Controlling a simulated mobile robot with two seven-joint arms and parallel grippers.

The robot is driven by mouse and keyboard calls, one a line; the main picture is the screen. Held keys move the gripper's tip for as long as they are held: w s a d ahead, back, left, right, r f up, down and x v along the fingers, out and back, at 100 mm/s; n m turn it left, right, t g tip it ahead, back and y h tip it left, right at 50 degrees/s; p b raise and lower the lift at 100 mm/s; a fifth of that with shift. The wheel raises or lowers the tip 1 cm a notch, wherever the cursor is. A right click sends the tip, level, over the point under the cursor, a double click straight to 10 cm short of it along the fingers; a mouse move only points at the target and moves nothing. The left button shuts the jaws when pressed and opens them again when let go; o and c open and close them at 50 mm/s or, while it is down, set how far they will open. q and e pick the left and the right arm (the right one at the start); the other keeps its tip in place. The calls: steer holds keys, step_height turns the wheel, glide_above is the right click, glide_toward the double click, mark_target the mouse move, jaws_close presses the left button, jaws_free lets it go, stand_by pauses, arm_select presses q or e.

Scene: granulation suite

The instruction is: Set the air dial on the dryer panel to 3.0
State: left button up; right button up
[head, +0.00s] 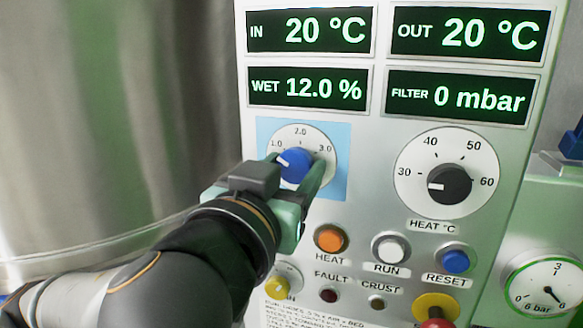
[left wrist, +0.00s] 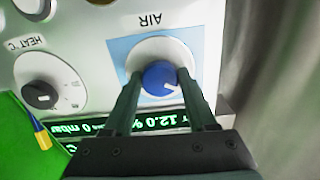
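The air dial (head: 296,168) is a blue knob on a white round scale, set on a light-blue square of the dryer panel (head: 365,160). Its white pointer mark points left, near or just below 1.0; 2.0 is at the top and 3.0 at the upper right. My left gripper (head: 295,172) reaches in from the lower left, with one finger on each side of the knob. In the left wrist view the panel appears upside down; the fingertips (left wrist: 160,78) lie against both sides of the blue knob (left wrist: 159,75). My right gripper is not in view.
The black heat dial (head: 450,184) is right of the air dial. Below are orange (head: 331,238), white (head: 390,248) and blue (head: 455,261) buttons and a red-and-yellow knob (head: 436,306). Displays fill the panel top. A pressure gauge (head: 545,288) is at the right.

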arm_select(q)
jaws_close()
